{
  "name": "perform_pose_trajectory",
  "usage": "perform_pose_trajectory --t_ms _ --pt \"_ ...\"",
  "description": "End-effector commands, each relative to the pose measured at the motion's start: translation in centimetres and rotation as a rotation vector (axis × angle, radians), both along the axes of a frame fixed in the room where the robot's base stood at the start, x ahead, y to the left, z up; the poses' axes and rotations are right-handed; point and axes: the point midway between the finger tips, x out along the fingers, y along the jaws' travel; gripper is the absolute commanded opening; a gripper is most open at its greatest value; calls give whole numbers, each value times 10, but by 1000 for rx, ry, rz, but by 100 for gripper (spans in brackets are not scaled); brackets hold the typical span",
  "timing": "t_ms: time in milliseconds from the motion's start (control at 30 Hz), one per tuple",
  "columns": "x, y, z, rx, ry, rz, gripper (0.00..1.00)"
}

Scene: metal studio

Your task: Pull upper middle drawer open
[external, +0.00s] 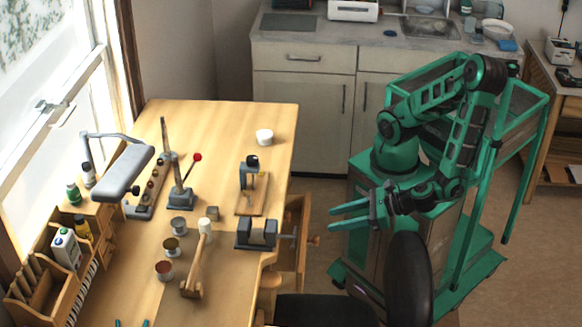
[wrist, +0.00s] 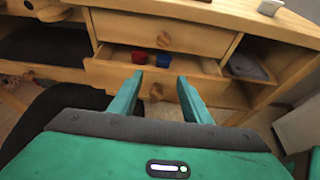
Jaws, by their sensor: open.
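The upper middle drawer (wrist: 190,38) shows in the wrist view as a wooden front with a round knob (wrist: 152,41), just under the worktop; it looks shut. Below it, a lower drawer (wrist: 205,75) stands partly open, with its own round knob (wrist: 157,91). In the external view, an open drawer (external: 303,215) sticks out from the bench's right side. My gripper (wrist: 160,78) is open and empty, its two green fingers pointing at the drawers. In the external view my gripper (external: 333,218) is right of the bench, apart from the open drawer.
A red item (wrist: 139,57) and a blue item (wrist: 163,67) lie in the lower drawer. A grey vise (external: 257,233) sits at the bench's edge above the drawers. A black chair (external: 408,280) stands close below my arm. Open floor lies between bench and cabinets.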

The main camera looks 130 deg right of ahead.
Motion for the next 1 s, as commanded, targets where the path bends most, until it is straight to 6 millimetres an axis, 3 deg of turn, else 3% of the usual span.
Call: perform_pose_trajectory --t_ms 167,600,1000 --pt "0 0 -11 -2 1 2 44" --pt "2 -3 -72 -4 -1 -2 44" --pt "32 -32 -87 0 0 -1 44"
